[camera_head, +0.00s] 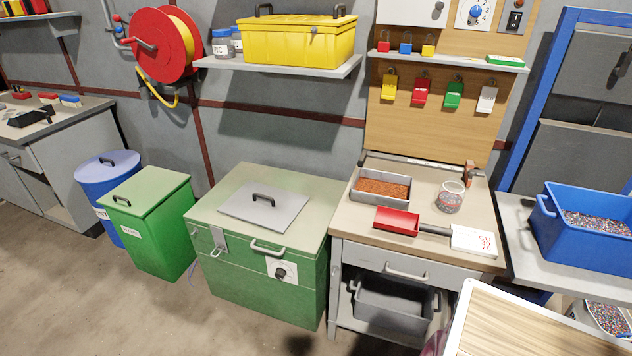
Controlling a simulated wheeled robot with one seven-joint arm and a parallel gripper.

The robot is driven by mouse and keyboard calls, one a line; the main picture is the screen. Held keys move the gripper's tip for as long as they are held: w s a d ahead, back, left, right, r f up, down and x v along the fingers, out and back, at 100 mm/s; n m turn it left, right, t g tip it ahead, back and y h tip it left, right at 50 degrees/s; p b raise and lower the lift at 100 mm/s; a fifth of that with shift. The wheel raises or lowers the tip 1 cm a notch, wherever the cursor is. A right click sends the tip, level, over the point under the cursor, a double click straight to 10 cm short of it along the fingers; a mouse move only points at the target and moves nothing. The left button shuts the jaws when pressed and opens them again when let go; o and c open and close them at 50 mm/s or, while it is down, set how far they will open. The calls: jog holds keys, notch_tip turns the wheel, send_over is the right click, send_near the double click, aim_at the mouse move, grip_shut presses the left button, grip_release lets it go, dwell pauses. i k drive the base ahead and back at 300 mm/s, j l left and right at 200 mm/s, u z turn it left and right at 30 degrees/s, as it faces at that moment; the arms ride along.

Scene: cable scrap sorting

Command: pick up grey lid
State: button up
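The grey lid (245,213) is a flat, square plate with a dark handle (263,199) standing up from its middle. It lies flat on top of the green chest (262,285), near the middle of the view. The chest has a latch and a grey bar handle on its front. My gripper is not in view. Whether there is an opening under the lid is hidden.
Right of the chest stands a workbench (469,249) with a tray of copper-coloured granules (383,187), a red scoop (397,222) and a jar (451,197). A green bin (155,230) stands left. A shelf (280,64) hangs above. Floor (100,310) in front is clear.

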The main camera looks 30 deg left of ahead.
aim_at(270, 207)
jog(key=u, duration=1.85)
jog(key=z, duration=2.2)
jog(key=u, duration=2.2)
jog(key=i+j, duration=0.1)
jog(key=i+z, duration=0.05)
